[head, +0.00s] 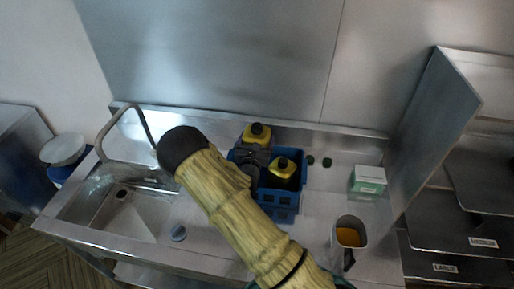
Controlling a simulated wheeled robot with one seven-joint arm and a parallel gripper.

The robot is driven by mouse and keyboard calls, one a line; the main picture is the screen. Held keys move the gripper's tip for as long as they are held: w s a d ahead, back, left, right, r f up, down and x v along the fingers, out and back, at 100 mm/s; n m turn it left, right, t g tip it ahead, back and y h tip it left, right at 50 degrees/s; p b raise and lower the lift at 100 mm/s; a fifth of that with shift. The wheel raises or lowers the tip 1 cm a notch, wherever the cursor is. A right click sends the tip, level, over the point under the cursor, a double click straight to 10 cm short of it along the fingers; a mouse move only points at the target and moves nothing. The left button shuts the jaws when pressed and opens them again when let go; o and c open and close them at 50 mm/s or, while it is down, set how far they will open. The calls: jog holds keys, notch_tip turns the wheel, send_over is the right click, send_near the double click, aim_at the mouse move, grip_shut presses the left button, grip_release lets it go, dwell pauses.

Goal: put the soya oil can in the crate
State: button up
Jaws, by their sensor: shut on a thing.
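The blue crate (286,213) stands on the steel counter right of the sink, partly hidden by my arm. A yellow-topped dark can (283,168) stands inside it, at the right. A second yellow-topped can (257,131) shows at the crate's back left, with its lower part hidden behind my gripper. My gripper (256,152) is at this second can and looks shut on it. I cannot read a label on either can, so I cannot tell which is soya oil. Whether the second can's base touches the crate floor is hidden.
A sink (130,212) with a curved tap (128,112) lies left. A jug (349,234) of orange liquid and a green-and-white box (368,180) stand right of the crate. Small dark green caps (327,162) lie behind. A steel partition (432,130) rises at the right.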

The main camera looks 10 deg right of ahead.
notch_tip(320, 180, down, 4)
jog(key=shift+w+r+p, duration=0.1)
jog(key=shift+w+p, duration=0.05)
jog(key=shift+p, duration=0.7)
jog(key=shift+d+f, duration=0.15)
jog(key=shift+f, duration=0.05)
jog(key=shift+s+r, duration=0.1)
jog(key=shift+s, duration=0.15)
jog(key=shift+w+a+f, duration=0.1)
jog(key=shift+a+f, duration=0.1)
jog(key=shift+f, duration=0.1)
jog(key=shift+f+b, duration=0.15)
jog(key=shift+b, duration=0.3)
